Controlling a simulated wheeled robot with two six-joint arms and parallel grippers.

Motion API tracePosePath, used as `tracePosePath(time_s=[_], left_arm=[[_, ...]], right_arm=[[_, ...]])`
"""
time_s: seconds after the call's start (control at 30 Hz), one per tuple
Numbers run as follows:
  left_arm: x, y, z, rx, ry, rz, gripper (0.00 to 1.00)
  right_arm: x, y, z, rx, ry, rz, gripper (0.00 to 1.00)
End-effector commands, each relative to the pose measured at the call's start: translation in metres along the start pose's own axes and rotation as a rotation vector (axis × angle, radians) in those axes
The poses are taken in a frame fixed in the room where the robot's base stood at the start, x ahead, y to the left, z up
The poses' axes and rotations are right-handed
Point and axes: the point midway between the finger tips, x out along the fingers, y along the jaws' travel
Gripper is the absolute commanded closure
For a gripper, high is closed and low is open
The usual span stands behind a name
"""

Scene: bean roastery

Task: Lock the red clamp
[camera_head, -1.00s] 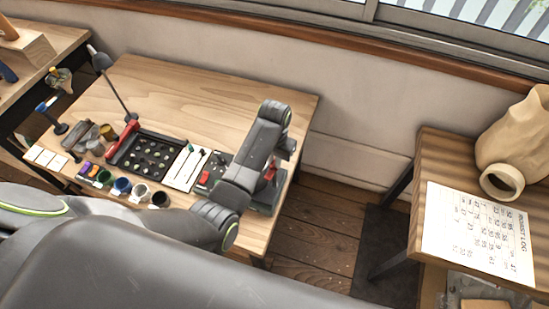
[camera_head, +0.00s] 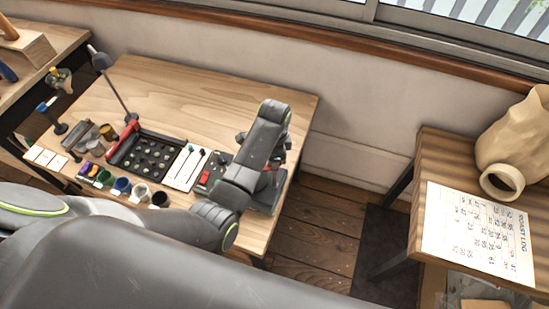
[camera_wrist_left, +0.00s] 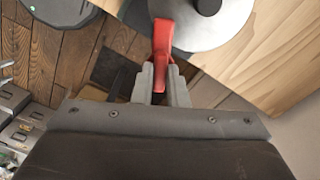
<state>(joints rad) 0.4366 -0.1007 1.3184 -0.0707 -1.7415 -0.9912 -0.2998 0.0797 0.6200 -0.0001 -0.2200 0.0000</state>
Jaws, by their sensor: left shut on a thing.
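The red clamp (camera_wrist_left: 162,38) shows in the left wrist view as a red lever beside a round pale metal part with a dark knob. My left gripper (camera_wrist_left: 161,72) is shut on the red lever, with one grey finger on each side of it. In the head view my left arm reaches over the right end of the table and hides most of the clamp and the gripper. A dark base plate (camera_head: 268,203) shows below the wrist there. My right gripper is not in view.
On the wooden table (camera_head: 215,105) stand a black tray (camera_head: 125,152) with dark pits, a white panel (camera_head: 186,167), several small cups and a lamp (camera_head: 108,75). The back of the table is clear.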

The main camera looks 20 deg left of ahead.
Motion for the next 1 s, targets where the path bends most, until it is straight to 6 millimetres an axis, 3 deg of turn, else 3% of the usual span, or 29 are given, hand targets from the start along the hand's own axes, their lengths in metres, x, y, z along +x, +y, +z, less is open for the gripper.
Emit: tracePosePath(time_s=[0.5,1.0], left_arm=[[-0.0011,-0.0007,-0.0011,0.389,0.003,-0.003,1.0],[-0.0012,-0.0006,-0.0011,0.497,0.003,-0.003,1.0]], right_arm=[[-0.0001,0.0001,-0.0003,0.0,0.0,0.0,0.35],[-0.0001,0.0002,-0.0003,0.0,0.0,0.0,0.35]])
